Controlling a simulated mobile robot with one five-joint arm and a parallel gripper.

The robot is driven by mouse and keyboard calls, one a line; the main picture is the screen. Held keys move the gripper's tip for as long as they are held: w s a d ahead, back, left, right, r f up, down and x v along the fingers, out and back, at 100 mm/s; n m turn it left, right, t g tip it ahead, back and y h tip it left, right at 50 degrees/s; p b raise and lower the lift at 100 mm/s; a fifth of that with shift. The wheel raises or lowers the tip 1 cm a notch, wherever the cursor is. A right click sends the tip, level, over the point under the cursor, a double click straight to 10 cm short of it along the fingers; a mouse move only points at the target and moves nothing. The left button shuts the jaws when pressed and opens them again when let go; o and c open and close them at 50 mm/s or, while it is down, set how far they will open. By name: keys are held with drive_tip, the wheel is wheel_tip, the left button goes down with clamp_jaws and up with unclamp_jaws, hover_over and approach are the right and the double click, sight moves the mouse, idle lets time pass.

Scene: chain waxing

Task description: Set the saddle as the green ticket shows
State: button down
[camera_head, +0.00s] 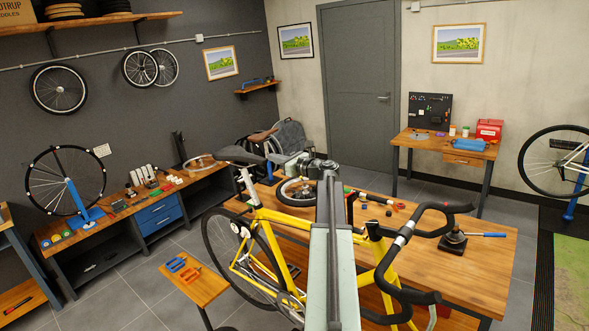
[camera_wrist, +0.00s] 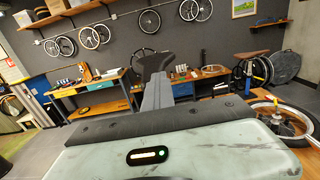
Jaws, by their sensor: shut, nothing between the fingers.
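A yellow road bike (camera_head: 262,215) stands at the front of the wooden bench. A dark saddle (camera_head: 236,155) tops its silver seatpost (camera_head: 245,184); its exact height and tilt are hard to read. My arm reaches up the middle of the head view, hiding part of the bike. In the wrist view my gripper (camera_wrist: 156,62) is shut and empty. I cannot make out a green ticket in either view.
The wooden bench (camera_head: 480,245) carries a wheel (camera_head: 299,192), small parts and a blue-handled tool (camera_head: 484,234). A small wooden stool (camera_head: 203,291) with blue and orange items stands at the lower left. Floor is free at left.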

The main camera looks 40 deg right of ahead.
drive_tip(key=shift+w+a+f, duration=0.1)
drive_tip(key=shift+w, duration=0.15)
